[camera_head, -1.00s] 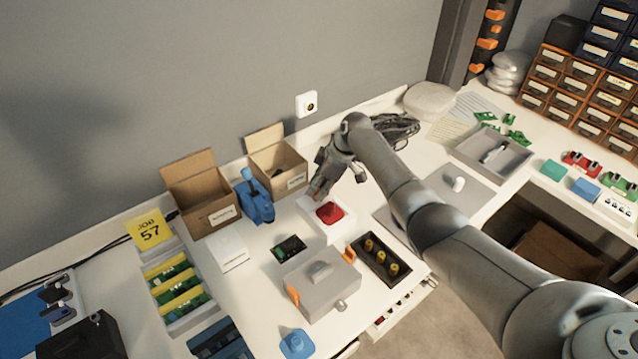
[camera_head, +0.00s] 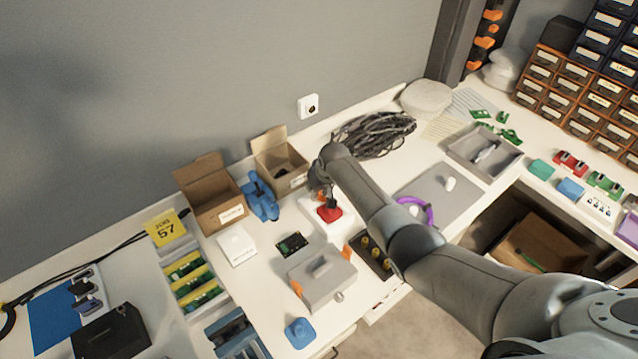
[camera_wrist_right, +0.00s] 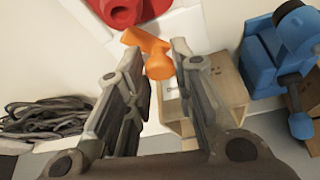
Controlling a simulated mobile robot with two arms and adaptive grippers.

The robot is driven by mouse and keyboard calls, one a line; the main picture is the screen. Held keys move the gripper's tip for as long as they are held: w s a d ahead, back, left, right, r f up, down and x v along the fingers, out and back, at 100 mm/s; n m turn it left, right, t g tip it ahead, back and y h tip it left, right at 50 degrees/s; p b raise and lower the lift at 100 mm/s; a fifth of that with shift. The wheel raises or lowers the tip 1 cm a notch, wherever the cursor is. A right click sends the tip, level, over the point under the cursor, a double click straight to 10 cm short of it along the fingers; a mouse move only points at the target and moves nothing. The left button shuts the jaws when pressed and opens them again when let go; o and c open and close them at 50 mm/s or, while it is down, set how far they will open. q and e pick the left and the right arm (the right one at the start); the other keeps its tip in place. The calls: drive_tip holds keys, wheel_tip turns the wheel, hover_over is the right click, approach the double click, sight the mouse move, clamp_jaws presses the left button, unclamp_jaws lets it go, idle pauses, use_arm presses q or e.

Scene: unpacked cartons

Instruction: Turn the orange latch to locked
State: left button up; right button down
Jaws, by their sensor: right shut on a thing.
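The orange latch (camera_wrist_right: 152,50) shows in the right wrist view between my right gripper's fingertips (camera_wrist_right: 156,52), beside a red knob (camera_wrist_right: 120,8) on a white base. My right gripper is shut on the latch. In the head view the red knob (camera_head: 329,213) sits on its white box (camera_head: 342,226), and my right gripper (camera_head: 324,197) is right behind it. There the gripper mostly hides the latch, so its exact angle cannot be told. My left gripper is not in view.
Behind stand two open cartons (camera_head: 218,212) and a blue tool (camera_head: 261,199). In front lie a grey case (camera_head: 320,282) with orange clips and a small circuit board (camera_head: 292,244). Black cables (camera_head: 373,134) lie by the wall. A grey mat (camera_head: 443,193) is to the right.

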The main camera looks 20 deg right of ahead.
drive_tip(key=m+h, duration=0.1)
drive_tip(key=m, duration=0.1)
drive_tip(key=shift+a+m, duration=0.2)
drive_tip(key=shift+m, duration=0.2)
drive_tip(key=shift+w+m+h+b, duration=0.1)
drive_tip(key=shift+m+h+b, duration=0.4)
drive_tip(key=shift+m, duration=1.3)
drive_tip(key=shift+r+h, duration=0.1)
drive_tip(key=shift+h, duration=0.2)
drive_tip(key=c, duration=1.2)
unclamp_jaws()
drive_tip(key=v, duration=1.2)
drive_tip(key=shift+w, duration=0.2)
